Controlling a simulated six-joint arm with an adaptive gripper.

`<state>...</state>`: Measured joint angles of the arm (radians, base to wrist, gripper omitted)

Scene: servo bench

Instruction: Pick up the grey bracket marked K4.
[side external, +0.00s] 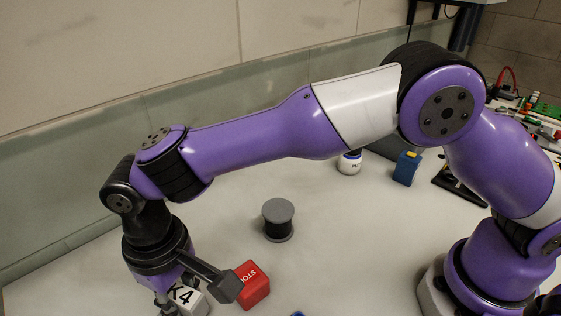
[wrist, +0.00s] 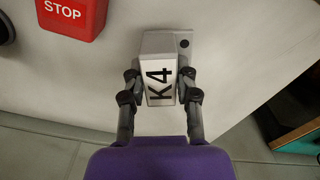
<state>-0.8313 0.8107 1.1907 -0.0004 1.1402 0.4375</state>
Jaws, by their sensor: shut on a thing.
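The grey bracket marked K4 (wrist: 160,79) is in the middle of the wrist view, with black letters on its pale face and a dark round hole in its flat part. My gripper (wrist: 161,92) has one finger on each side of the bracket and is shut on it. In the side external view the bracket (side external: 186,296) is at the bottom left, partly hidden by my gripper (side external: 176,301). I cannot tell whether the bracket touches the bench or is lifted.
A red STOP block (side external: 252,284) stands close to the right of the bracket; it also shows in the wrist view (wrist: 70,16). A grey spool (side external: 278,219) stands farther back. A blue object (side external: 406,168) and a white PLA-like lettered container (side external: 349,163) stand beyond it. A wall runs behind the bench.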

